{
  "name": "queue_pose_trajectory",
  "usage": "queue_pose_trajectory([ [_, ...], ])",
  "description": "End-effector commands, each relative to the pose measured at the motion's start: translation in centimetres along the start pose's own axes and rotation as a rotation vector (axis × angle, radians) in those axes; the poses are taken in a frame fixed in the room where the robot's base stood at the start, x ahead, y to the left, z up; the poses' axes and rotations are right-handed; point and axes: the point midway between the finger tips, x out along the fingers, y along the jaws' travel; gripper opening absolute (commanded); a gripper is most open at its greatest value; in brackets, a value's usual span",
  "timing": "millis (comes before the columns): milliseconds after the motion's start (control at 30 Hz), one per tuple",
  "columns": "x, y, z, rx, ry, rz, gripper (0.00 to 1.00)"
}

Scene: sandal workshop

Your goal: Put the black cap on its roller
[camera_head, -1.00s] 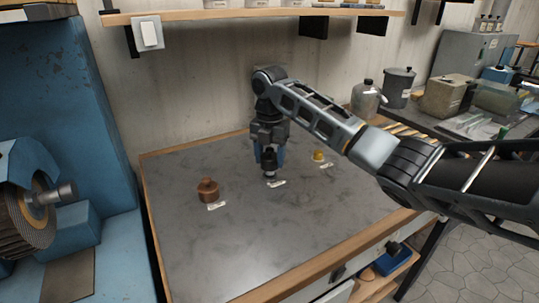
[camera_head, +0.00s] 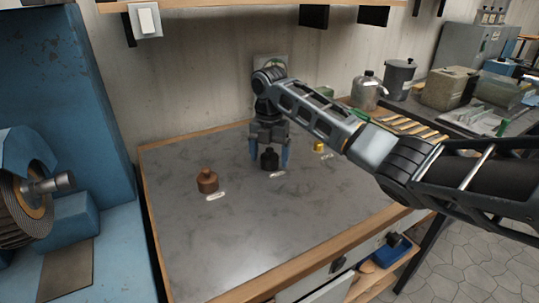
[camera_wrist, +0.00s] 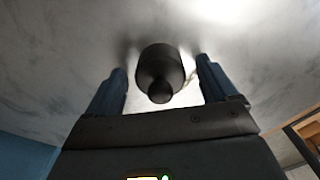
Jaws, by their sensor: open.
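A black, rounded piece with a small knob (camera_head: 270,159) stands on the grey bench top, behind a small white label. In the wrist view its wide dark body (camera_wrist: 160,66) and round knob (camera_wrist: 160,92) lie between my fingers, with a gap on both sides. I cannot tell whether it is a cap and roller joined or one single piece. My gripper (camera_head: 270,156) is open, pointing down, with one blue finger on each side of the black piece. The fingers also show in the wrist view (camera_wrist: 161,82).
A brown knobbed piece (camera_head: 207,181) stands to the left and a small yellow piece (camera_head: 319,147) to the right, each by a label. A wooden edge frames the bench top (camera_head: 240,235). A blue machine (camera_head: 95,110) stands left; a shelf hangs above.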

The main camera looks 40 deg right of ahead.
Motion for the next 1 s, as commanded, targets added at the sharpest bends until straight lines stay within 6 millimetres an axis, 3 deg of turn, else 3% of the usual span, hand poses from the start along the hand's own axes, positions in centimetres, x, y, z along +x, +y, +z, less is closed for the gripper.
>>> queue_pose_trajectory([
  [267, -0.3, 0.0, 0.0, 0.000, 0.000, 0.000, 0.86],
  [700, -6.6, 0.0, 0.0, 0.000, -0.001, 0.001, 0.86],
  [1000, -7.8, 0.0, 0.0, 0.000, 0.001, 0.000, 0.86],
])
